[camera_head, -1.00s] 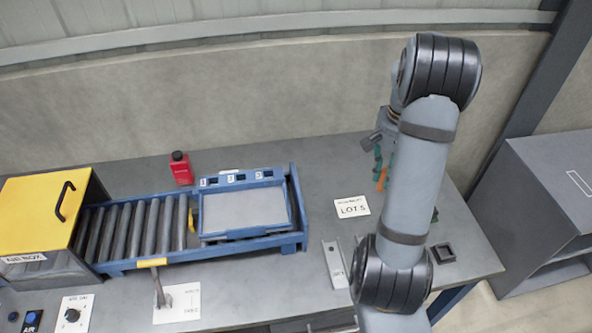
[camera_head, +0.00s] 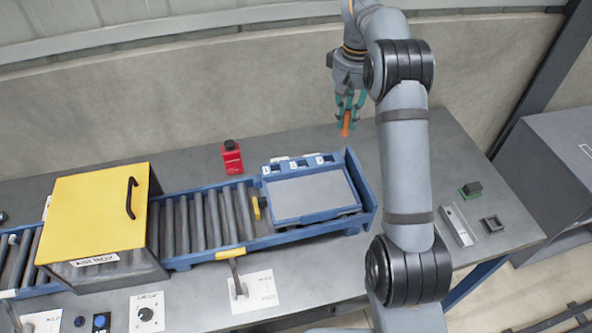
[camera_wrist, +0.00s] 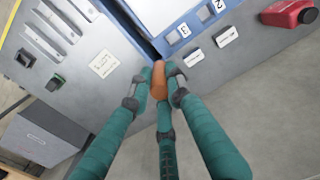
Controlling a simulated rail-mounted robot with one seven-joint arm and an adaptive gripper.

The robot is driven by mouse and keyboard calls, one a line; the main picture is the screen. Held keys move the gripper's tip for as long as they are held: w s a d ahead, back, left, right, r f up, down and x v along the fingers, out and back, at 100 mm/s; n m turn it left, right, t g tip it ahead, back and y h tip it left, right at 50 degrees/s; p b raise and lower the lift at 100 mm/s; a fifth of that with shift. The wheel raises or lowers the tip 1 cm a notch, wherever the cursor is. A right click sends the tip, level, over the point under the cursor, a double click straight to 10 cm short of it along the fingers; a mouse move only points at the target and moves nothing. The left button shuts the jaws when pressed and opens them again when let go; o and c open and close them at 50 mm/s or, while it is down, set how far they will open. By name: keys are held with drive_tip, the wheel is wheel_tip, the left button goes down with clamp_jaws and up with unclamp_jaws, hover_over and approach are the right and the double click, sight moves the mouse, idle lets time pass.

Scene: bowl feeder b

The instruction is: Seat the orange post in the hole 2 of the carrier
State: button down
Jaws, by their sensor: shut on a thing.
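My gripper (camera_head: 350,108) is shut on the orange post (camera_head: 346,126) and holds it in the air behind and right of the carrier. The carrier (camera_head: 312,198) is a blue tray with a grey panel, standing at the right end of the roller conveyor. Its numbered holes run along its far edge, with hole 2 (camera_head: 300,163) in the middle. In the wrist view the teal fingers close around the post (camera_wrist: 159,82), whose far end is partly hidden by them. Hole 2 (camera_wrist: 204,14) and hole 3 (camera_wrist: 183,31) appear ahead of it, well apart from the post.
A yellow-covered box (camera_head: 95,215) straddles the rollers. White labels (camera_wrist: 228,36) lie beside the carrier's hole edge. A grey slotted block (camera_head: 457,225) and small fixtures (camera_head: 492,225) sit at the table's right.

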drive_tip(key=shift+s, duration=0.35)
drive_tip(key=shift+n, duration=0.8)
drive_tip(key=s+a+f+p, duration=0.1)
drive_tip(key=a+f, duration=0.2)
drive_tip(key=s+a+f+p, duration=0.1)
drive_tip(key=a+f, duration=0.3)
drive_tip(key=a+f+p, duration=0.2)
drive_tip(key=a+f, duration=0.1)
drive_tip(key=a, duration=0.1)
drive_tip(key=shift+s+f, duration=0.4)
drive_tip(key=shift+f, duration=0.2)
drive_tip(key=shift+f+b, duration=0.25)
drive_tip(key=shift+b, duration=0.05)
drive_tip(key=c, duration=1.6)
unclamp_jaws()
drive_tip(key=shift+r, duration=0.1)
